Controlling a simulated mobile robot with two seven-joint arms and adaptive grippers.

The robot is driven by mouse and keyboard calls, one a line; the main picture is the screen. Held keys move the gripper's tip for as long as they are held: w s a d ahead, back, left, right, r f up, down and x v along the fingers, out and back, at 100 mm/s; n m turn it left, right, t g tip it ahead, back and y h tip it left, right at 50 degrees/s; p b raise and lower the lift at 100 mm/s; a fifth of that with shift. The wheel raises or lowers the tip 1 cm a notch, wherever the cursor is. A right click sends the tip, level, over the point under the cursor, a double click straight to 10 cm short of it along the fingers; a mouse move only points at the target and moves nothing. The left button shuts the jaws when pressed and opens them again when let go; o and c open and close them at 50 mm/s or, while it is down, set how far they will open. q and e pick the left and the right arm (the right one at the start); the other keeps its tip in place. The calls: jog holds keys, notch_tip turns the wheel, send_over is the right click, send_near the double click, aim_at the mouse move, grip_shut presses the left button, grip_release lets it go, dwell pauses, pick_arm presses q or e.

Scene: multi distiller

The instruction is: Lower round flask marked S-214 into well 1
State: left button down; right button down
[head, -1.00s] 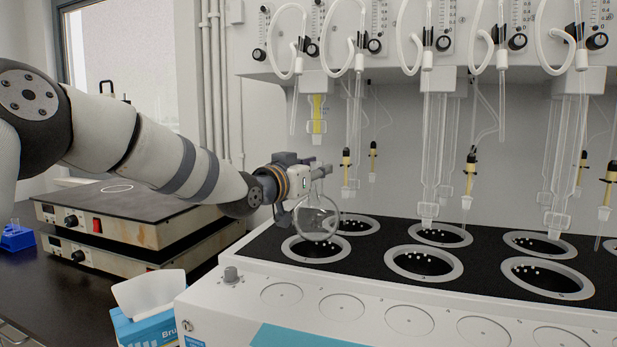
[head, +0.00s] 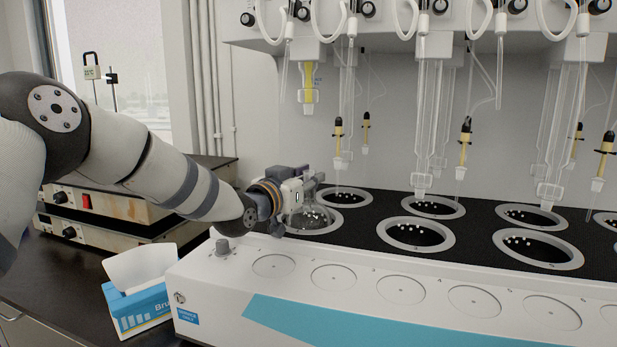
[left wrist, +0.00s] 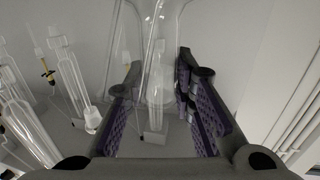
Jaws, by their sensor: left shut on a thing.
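My left gripper (head: 312,183) is shut on the neck of the clear round flask (head: 303,212), over the front-left well (head: 322,232) of the white heating unit. The flask's round body is low in that well's ring, and white beads show around or through the glass. I cannot tell whether it touches the bottom. In the left wrist view, clear glass (left wrist: 160,95) shows between the purple-padded fingers (left wrist: 158,85). No S-214 marking is readable. My right gripper is out of view.
Other ringed wells with white beads, such as the front-middle one (head: 419,247), lie to the right. Glass tubes (head: 428,150) and yellow-black droppers (head: 465,142) hang above. A tissue box (head: 140,308) stands front left, and stacked hotplates (head: 95,215) lie behind my arm.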

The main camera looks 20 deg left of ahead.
pick_arm(q)
jog(key=shift+s+f, duration=0.15)
jog(key=shift+f, duration=0.25)
dwell(0.4)
jog(key=c, duration=1.3)
grip_release()
jog(key=shift+f, duration=0.1)
jog(key=v, duration=1.2)
